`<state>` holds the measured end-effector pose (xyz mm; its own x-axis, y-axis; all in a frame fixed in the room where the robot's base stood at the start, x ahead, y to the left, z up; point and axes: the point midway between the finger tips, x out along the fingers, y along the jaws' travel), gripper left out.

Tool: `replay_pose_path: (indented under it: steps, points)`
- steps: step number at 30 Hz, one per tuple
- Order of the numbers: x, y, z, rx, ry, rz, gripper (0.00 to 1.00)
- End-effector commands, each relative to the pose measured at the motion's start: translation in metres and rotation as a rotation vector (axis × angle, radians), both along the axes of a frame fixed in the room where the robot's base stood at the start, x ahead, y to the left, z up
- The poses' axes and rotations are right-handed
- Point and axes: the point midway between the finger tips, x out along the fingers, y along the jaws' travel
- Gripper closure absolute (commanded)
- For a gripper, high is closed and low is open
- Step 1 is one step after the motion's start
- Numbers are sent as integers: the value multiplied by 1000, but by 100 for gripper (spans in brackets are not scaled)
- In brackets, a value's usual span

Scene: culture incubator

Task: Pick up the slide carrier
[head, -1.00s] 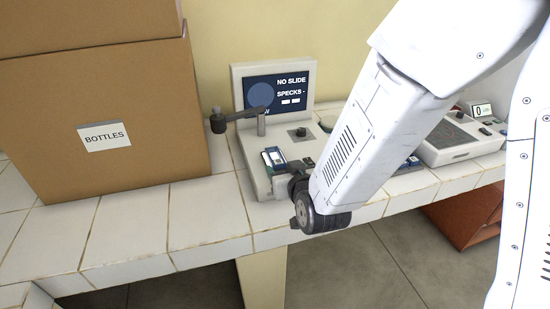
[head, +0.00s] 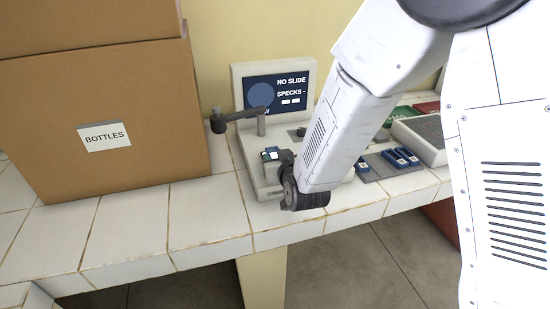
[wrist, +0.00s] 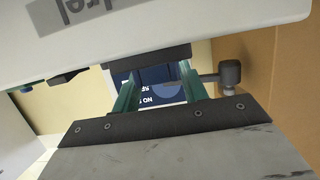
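Several blue slide carriers with white labels lie at the right in the head view: one (head: 362,168) beside my forearm, and a pair (head: 401,157) on a grey pad. I cannot tell which one the task means. My gripper (head: 271,154) is over the front left of the viewing device, left of these carriers. In the wrist view its two teal fingers (wrist: 157,88) stand apart, and the screen shows through the gap. I see no carrier clearly between them. My forearm hides part of the device and bench.
The viewing device's screen (head: 279,91) reads NO SLIDE. A dark swing arm (head: 238,118) stands close to my gripper. A large cardboard box (head: 100,110) labelled BOTTLES fills the left. The tiled bench (head: 205,215) is clear in front of the box.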

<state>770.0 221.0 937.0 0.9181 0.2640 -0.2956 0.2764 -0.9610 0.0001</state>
Motion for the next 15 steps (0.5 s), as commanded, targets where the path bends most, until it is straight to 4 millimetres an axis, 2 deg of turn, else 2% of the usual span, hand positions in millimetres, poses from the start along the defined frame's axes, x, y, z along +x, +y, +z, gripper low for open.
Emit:
replay_pose_path:
  steps: [1,3,5,6,15]
  points:
    - [0,0,0,0,0,0,72]
    - [0,0,0,0,0,0,86]
    - [0,0,0,0,0,0,86]
    - [0,0,0,0,0,0,90]
    - [0,0,3,0,-1,0,90]
